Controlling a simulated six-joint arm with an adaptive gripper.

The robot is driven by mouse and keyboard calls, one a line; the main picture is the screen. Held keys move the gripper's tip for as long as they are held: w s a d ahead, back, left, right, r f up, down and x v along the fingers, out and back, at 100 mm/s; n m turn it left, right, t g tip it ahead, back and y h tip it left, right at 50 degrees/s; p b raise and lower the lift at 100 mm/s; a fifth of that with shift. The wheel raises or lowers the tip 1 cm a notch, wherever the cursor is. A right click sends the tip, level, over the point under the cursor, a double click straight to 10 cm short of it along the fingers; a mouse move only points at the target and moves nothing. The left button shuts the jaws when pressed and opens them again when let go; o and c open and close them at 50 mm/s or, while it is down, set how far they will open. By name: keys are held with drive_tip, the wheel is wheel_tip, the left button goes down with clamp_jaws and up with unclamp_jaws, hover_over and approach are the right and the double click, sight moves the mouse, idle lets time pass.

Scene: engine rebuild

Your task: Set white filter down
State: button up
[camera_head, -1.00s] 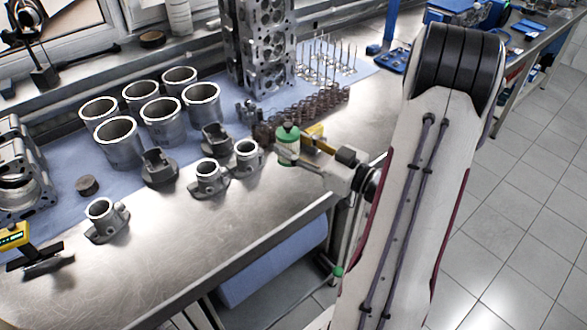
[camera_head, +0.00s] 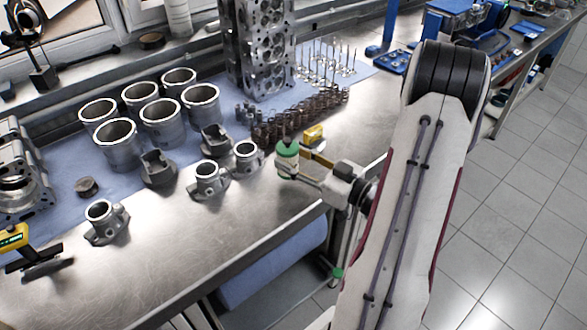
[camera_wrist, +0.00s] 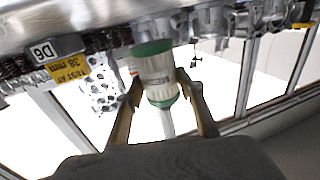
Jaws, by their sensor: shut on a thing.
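The white filter has green ends. In the head view its green top (camera_head: 288,148) shows beside the bench's front right part, with most of its white body behind my gripper. In the wrist view the white filter (camera_wrist: 156,70) stands between my two fingers, which press on its sides. My gripper (camera_head: 290,168) is shut on it, low over the bare metal bench (camera_head: 225,240). I cannot tell whether the filter's lower end touches the bench.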

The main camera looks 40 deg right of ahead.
drive_tip(key=shift+f, duration=1.75)
drive_tip(key=shift+f, duration=0.15)
drive_tip(key=o, duration=1.2)
drive_tip(key=shift+s, duration=0.1)
drive_tip(key=shift+v, duration=5.9)
